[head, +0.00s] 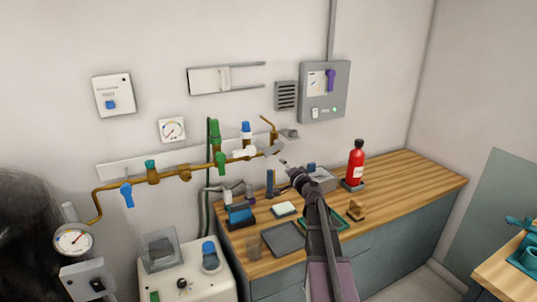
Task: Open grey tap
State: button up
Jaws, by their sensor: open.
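A brass pipe (205,164) with several coloured taps runs along the back wall. A small grey piece (274,148) at its right end looks like the grey tap; it is too small to tell how its handle is turned. Another small grey block (290,134) sits just above and right of it. My gripper (284,163) is open, just below and right of the grey piece, and looks apart from it. Its fingers are small and dark here, and the depth between them and the tap cannot be judged.
A green tap (215,134), a blue-and-white tap (246,130) and a hanging blue tap (127,195) are on the pipework. A wooden bench (405,185) below carries a red bottle (356,163), trays and small items. The bench's right part is clear.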

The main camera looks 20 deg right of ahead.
aim_at(270, 153)
jog(key=w, duration=1.3)
jog(key=shift+w+a, duration=0.25)
jog(key=shift+w, duration=0.1)
